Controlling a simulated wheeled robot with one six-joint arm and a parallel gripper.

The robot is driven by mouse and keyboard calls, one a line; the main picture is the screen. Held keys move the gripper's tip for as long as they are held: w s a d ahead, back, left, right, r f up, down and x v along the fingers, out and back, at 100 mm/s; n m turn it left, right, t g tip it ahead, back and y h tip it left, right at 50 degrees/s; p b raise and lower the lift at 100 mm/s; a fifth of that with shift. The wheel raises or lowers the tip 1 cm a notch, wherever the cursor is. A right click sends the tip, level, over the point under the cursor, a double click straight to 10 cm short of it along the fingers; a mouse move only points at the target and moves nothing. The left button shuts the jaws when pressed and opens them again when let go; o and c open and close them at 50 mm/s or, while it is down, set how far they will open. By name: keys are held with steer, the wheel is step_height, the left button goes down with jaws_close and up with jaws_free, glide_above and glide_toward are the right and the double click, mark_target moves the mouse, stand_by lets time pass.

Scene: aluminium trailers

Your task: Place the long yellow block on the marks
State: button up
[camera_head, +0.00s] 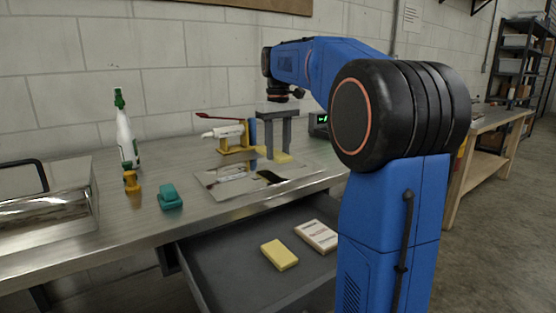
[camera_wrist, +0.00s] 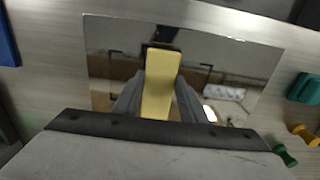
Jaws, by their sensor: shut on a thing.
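The long yellow block (camera_wrist: 161,80) lies between the two fingers of my gripper (camera_wrist: 158,97) in the wrist view, its far end reaching past the fingertips. In the head view, my gripper (camera_head: 278,153) points down at the back of a shiny mirror-like plate (camera_head: 225,190), with part of the yellow block (camera_head: 283,158) showing low between the fingers. The plate (camera_wrist: 105,32) also shows in the wrist view under the block. Thin dark corner lines (camera_wrist: 204,67) show on both sides of the block. I cannot tell whether the block touches the plate.
A yellow tool stand (camera_head: 236,149) is left of my gripper. A white spray bottle (camera_head: 126,140), an orange piece (camera_head: 131,181) and a teal piece (camera_head: 170,198) stand left of the plate. Below, an open drawer (camera_head: 232,282) holds a yellow sponge-like block (camera_head: 279,254) and a pale box (camera_head: 317,236).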

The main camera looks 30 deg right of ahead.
mark_target(278, 154)
steer(key=shift+f, duration=1.75)
steer(key=o, duration=1)
steer(key=shift+f, duration=0.15)
step_height(278, 154, up, 12)
steer(key=shift+r, duration=0.15)
